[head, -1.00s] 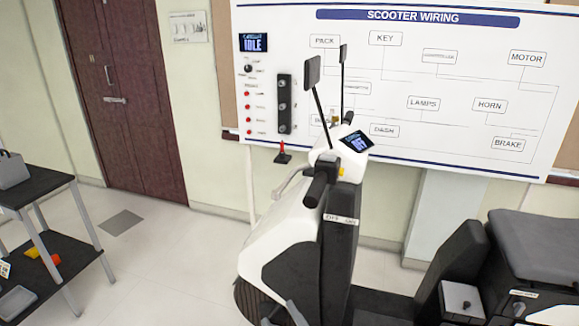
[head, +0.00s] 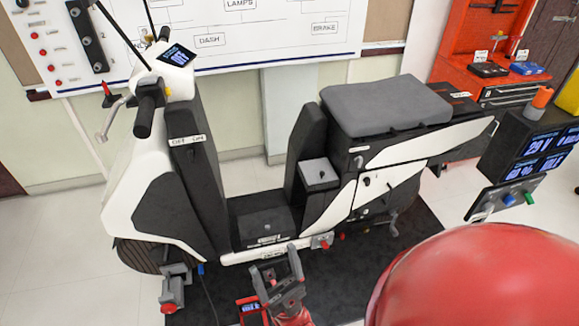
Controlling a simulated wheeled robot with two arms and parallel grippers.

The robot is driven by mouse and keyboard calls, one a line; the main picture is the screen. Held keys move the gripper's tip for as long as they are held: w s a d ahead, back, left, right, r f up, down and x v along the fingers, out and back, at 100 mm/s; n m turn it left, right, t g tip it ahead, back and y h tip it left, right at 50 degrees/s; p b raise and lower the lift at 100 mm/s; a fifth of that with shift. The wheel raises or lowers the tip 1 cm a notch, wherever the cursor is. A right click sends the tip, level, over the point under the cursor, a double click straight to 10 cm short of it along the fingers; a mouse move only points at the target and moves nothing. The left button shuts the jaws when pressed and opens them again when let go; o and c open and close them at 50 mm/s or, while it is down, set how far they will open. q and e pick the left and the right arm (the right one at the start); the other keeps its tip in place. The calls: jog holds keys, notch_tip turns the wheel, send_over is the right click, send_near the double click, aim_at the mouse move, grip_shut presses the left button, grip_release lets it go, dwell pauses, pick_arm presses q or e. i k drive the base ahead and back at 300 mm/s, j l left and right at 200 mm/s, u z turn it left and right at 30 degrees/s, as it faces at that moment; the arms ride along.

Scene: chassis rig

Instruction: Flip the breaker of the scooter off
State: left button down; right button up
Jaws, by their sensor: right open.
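The white and black scooter (head: 160,215) stands on a dark mat, its handlebar at the left and its grey seat (head: 385,105) at the right. A light grey box (head: 318,173) with a small dark lever on top sits in front of the seat; it looks like the breaker, but its label and the lever's position are too small to read. My right gripper (head: 275,264) is open and empty at the bottom centre, in front of the footboard and apart from the box in the picture. My left gripper is not in view.
A wiring board (head: 230,40) hangs behind the scooter. A stand with a display (head: 535,150) is at the right, and a red tool cabinet (head: 475,50) is at the back right. A clamp (head: 172,285) stands by the front wheel. The dark mat (head: 415,225) borders the scooter.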

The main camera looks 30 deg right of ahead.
aim_at(324, 244)
jog(key=z, duration=1.4)
